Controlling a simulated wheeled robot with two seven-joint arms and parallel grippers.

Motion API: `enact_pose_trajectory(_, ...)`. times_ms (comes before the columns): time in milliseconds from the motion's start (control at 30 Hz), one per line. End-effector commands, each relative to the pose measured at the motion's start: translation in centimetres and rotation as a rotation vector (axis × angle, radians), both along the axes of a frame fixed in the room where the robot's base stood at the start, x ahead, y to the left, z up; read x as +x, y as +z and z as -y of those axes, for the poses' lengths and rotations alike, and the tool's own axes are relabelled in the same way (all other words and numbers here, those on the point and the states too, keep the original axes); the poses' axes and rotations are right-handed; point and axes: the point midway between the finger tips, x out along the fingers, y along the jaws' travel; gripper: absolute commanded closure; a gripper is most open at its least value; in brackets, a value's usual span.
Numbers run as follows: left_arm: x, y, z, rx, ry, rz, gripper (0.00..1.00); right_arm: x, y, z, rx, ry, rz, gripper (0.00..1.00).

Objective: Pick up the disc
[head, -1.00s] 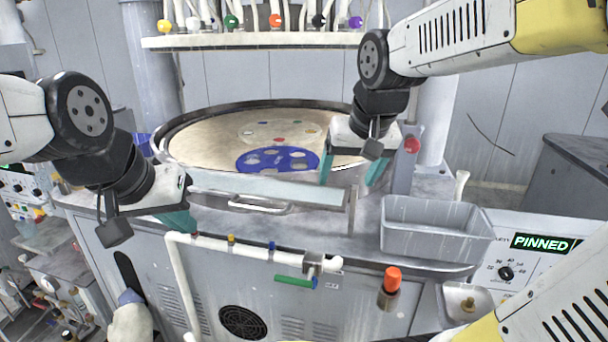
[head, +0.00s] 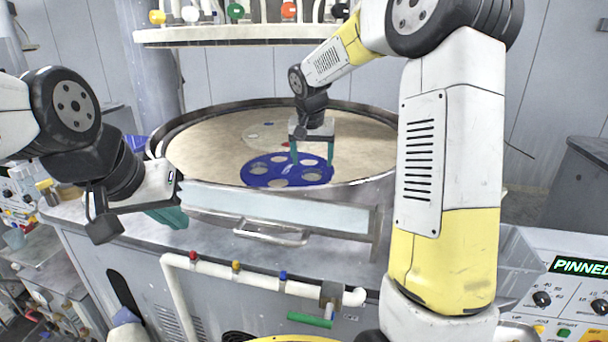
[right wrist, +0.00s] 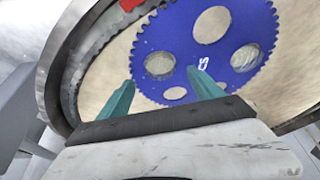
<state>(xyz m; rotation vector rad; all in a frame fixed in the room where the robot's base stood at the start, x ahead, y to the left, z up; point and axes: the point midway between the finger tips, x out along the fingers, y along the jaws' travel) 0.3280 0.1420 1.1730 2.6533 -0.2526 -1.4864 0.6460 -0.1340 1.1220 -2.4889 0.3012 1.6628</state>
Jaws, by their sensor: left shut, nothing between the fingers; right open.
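A blue toothed disc (head: 294,172) with several round holes lies flat on the beige platen in the round tub; it also shows in the right wrist view (right wrist: 184,44). Two of its holes look grey and speckled in the wrist view, others beige like the platen; I cannot tell whether thin pieces lie in them. My right gripper (head: 312,162) is open and empty, pointing down over the blue disc, its fingers (right wrist: 161,78) spread near one grey hole. Whether the tips touch is unclear. My left gripper (head: 172,217) is shut and empty, outside the tub at the front left.
The tub's rim (head: 165,140) circles the platen, with a pale panel and handle (head: 270,234) in front. A pale carrier (head: 258,133) lies behind the blue disc. An overhead plate with coloured knobs (head: 200,37) hangs above. My right arm hides the right side.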

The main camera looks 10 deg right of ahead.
Motion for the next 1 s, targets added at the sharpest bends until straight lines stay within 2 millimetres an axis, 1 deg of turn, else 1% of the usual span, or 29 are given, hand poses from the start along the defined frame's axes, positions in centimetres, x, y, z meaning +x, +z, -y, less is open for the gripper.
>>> enact_pose_trajectory(300,0.0,0.0,0.0,0.0,0.0,0.0,1.0,1.9,-3.9,0.4,0.0,0.001,-0.003,0.24)
enact_pose_trajectory(400,0.0,0.0,0.0,0.0,0.0,0.0,1.0,2.1,-4.4,0.4,0.0,0.002,0.0,0.24)
enact_pose_trajectory(567,0.0,0.0,0.0,0.0,0.0,0.0,1.0,2.1,-4.5,0.4,0.0,0.001,-0.002,0.24)
enact_pose_trajectory(600,0.0,0.0,0.0,0.0,0.0,0.0,1.0,2.1,-4.6,0.4,0.0,0.001,-0.003,0.28)
enact_pose_trajectory(667,0.0,0.0,0.0,0.0,0.0,0.0,1.0,2.1,-4.6,0.4,0.001,0.001,-0.004,0.39)
enact_pose_trajectory(700,0.0,0.0,0.0,0.0,0.0,0.0,1.0,2.1,-4.7,0.4,0.001,0.001,-0.005,0.47)
enact_pose_trajectory(767,0.0,0.0,0.0,0.0,0.0,0.0,1.0,2.0,-4.7,0.4,0.0,0.001,-0.006,0.59)
enact_pose_trajectory(800,0.0,0.0,0.0,0.0,0.0,0.0,1.0,2.0,-4.8,0.4,0.0,0.001,-0.007,0.67)
enact_pose_trajectory(933,0.0,0.0,0.0,0.0,0.0,0.0,1.0,2.0,-4.9,0.3,0.002,0.001,-0.01,0.92)
enact_pose_trajectory(967,0.0,0.0,0.0,0.0,0.0,0.0,1.0,1.9,-4.9,0.3,0.002,0.001,-0.01,0.94)
enact_pose_trajectory(1000,0.0,0.0,0.0,0.0,0.0,0.0,1.0,1.9,-4.9,0.3,0.002,0.001,-0.011,0.94)
